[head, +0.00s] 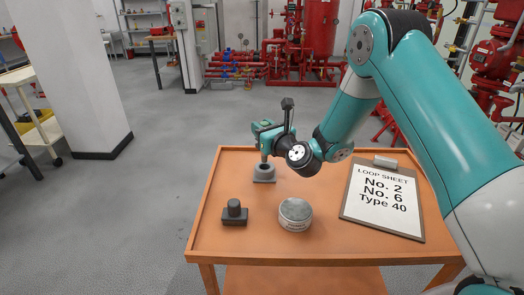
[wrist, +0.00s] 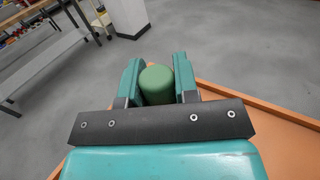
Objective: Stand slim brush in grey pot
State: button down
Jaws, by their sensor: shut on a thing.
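My gripper (head: 265,143) is shut on the slim brush, just above the grey pot (head: 264,176) at the far left part of the table. In the wrist view the rounded green end of the slim brush (wrist: 157,82) stands between the two teal fingers. The grey pot is a small block with a round dark opening on top.
On the orange table (head: 265,247) a dark block with a round knob (head: 234,212) stands front left. A round silver tin (head: 295,214) stands at the middle. A clipboard (head: 383,200) with a loop sheet lies at right. Red pipework (head: 303,45) stands behind.

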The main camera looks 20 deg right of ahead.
jog(key=shift+f+b, duration=1.15)
jog(key=shift+f, duration=1.1)
jog(key=c, duration=0.9)
grip_release()
jog(key=shift+f, duration=0.1)
jog(key=shift+o, duration=0.2)
